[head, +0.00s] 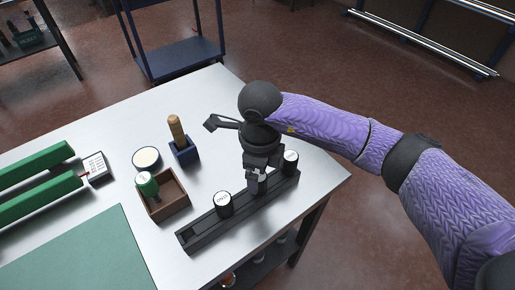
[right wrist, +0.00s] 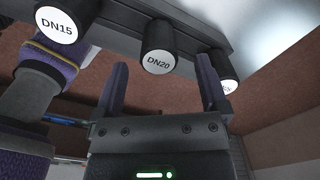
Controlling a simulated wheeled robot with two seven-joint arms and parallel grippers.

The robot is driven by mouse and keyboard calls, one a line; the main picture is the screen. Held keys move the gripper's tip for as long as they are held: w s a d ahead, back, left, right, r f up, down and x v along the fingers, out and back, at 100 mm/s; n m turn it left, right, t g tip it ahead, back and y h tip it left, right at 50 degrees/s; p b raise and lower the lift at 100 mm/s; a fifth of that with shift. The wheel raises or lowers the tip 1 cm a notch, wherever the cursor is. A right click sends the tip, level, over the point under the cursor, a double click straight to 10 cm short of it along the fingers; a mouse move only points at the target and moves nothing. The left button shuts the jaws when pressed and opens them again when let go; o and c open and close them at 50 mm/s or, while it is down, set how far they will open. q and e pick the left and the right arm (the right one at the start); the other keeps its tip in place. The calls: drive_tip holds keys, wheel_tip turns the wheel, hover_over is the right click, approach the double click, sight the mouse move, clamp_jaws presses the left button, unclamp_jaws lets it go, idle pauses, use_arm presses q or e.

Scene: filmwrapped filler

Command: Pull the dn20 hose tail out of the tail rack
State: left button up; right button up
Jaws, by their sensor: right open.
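The black tail rack (head: 205,232) lies slantwise near the right edge of the table. Black hose tails with white round end labels stand in it; one (head: 223,204) is left of my right gripper (head: 257,185) and one (head: 291,161) is right of it. In the right wrist view the dn20 hose tail (right wrist: 158,46) sits in the rack between the DN15 tail (right wrist: 67,22) and a third, partly hidden tail (right wrist: 226,66). My right gripper (right wrist: 161,64) is open, its two fingers on either side of the dn20 tail with gaps showing. The head view hides that tail behind the gripper. My left gripper is not in view.
A wooden box (head: 168,207) with a green-topped item, a round white-topped tin (head: 146,158) and a blue holder (head: 185,153) with a wooden handle stand left of the rack.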

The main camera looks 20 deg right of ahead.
wheel_tip(320, 180, down, 4)
drive_tip(key=shift+r, duration=0.2)
clamp_jaws()
idle(0.6)
